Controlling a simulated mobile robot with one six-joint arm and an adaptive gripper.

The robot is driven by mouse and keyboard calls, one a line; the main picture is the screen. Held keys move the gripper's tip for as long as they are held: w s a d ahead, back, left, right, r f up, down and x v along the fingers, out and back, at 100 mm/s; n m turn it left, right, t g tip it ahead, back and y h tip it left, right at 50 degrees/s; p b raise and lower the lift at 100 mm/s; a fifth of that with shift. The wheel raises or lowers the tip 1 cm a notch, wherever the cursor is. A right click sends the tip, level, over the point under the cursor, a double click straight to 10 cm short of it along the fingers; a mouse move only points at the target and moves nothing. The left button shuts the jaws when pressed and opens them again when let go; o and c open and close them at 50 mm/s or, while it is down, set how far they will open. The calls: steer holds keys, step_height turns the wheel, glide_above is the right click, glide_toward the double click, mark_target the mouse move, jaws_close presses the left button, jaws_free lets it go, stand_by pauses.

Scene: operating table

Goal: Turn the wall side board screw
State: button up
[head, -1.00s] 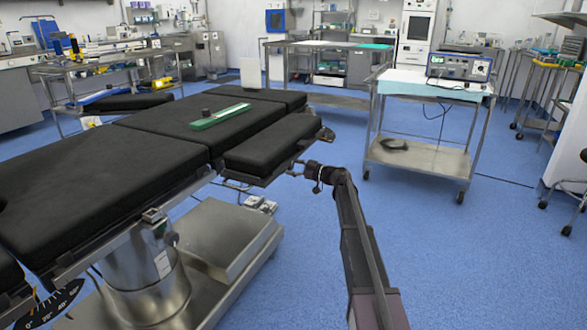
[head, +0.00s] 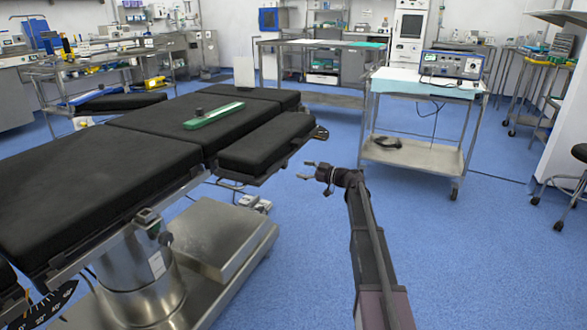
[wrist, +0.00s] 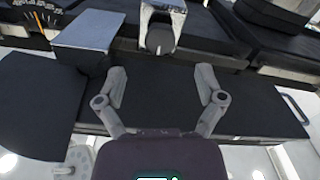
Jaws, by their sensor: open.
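The operating table has black pads (head: 95,170). A narrower black side board (head: 265,143) sticks out at its right end, with a small fitting (head: 321,133) at the tip. My gripper (head: 307,171) is open and empty, over the blue floor just right of and below this board in the head view, apart from it. In the wrist view, my gripper (wrist: 165,88) has its two fingers spread before dark padding. A grey clamp with a dark round knob (wrist: 160,38) sits beyond the fingertips, not touched. I cannot tell for sure whether this knob is the named screw.
A green bar (head: 214,115) lies on the table. The metal table base (head: 225,240) stands below. A steel cart (head: 415,155) with a device on top stands to the right. The blue floor between cart and table is clear.

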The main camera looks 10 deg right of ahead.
steer(key=shift+v, duration=2.8)
steer(key=s+a+f+m+g+h+p, duration=0.35)
steer(key=s+a, duration=0.35)
steer(key=s, duration=0.3)
steer(key=s+a+f+m+g+h+p, duration=0.2)
steer(key=s+a+f+g+h, duration=0.15)
steer(key=s+a, duration=0.4)
steer(key=s+d+m+g+h+p, duration=0.2)
steer(key=s+m+h+p, duration=0.15)
steer(key=s, duration=0.65)
steer(key=s+d+m+g+h+p, duration=0.2)
steer(key=s+m+h, duration=0.25)
steer(key=s, duration=0.65)
step_height(320, 180, up, 37)
steer(key=p, duration=3.7)
steer(key=shift+w+a+p, duration=0.15)
steer(key=shift+w+p, duration=0.15)
steer(key=shift+w, duration=0.05)
